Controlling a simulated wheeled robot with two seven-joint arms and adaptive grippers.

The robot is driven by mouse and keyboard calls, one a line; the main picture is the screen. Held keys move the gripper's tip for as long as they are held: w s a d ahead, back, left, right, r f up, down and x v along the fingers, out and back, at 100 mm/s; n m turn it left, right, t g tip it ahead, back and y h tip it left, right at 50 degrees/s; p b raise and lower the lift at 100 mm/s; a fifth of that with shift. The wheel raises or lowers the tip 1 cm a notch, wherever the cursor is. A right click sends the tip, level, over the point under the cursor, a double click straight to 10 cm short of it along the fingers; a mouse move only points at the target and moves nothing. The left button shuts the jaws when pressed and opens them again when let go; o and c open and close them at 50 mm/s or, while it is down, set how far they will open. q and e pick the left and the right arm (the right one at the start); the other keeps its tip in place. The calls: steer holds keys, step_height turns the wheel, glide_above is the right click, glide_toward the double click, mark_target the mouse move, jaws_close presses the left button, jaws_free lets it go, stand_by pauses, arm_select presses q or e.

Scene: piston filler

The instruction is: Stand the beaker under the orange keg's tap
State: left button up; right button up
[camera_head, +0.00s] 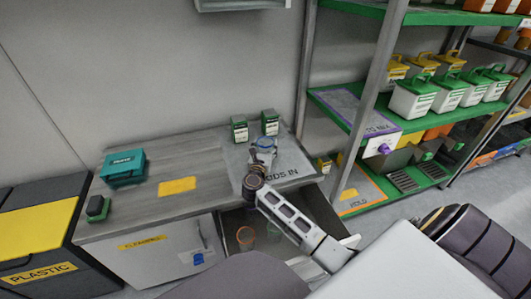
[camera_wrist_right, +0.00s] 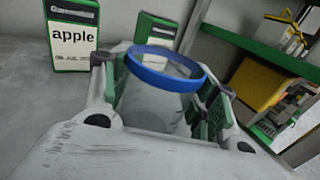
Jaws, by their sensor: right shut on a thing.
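The beaker, clear with a blue rim, shows in the right wrist view (camera_wrist_right: 165,85) between the fingers of my right gripper (camera_wrist_right: 165,100), which is shut on it. In the head view the beaker (camera_head: 264,146) is over the grey "GOODS IN" mat on the counter, partly behind my right gripper (camera_head: 258,165). I cannot tell whether it touches the mat. The orange keg and its tap cannot be made out for sure; a purple knob (camera_head: 384,148) shows at the front of the shelf marked "TO MIX". My left gripper is not in view.
Green-and-white cartons (camera_head: 270,122) stand on the counter behind the beaker. A teal box (camera_head: 122,167) lies at the left. Below the counter is an open space with cups (camera_head: 246,236). A metal rack post (camera_head: 382,65) stands before green shelves of lidded tubs (camera_head: 412,97).

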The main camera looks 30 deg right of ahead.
mark_target(265, 141)
steer(key=shift+r, duration=0.2)
